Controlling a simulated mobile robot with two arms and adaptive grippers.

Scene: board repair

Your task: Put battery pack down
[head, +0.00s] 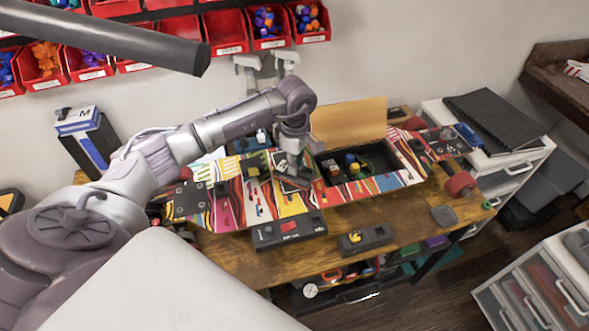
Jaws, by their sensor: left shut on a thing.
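My left gripper (295,164) points down over the middle of a colourful striped board (268,206) on the wooden bench. It is shut on a dark, flat block, which I take to be the battery pack (294,184). The fingers partly hide the pack, and I cannot tell whether it touches the board. Right of it, an open dark compartment (378,157) in the board holds small yellow and blue parts, with a tan lid panel (349,122) raised behind. My right gripper is not in view.
A dark box with red (288,231) and a grey tray with a yellow part (366,239) lie at the bench's front. Red bins (225,32) line the wall. A blue-white box (88,139) stands at left. Some wood (425,214) is clear at front right.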

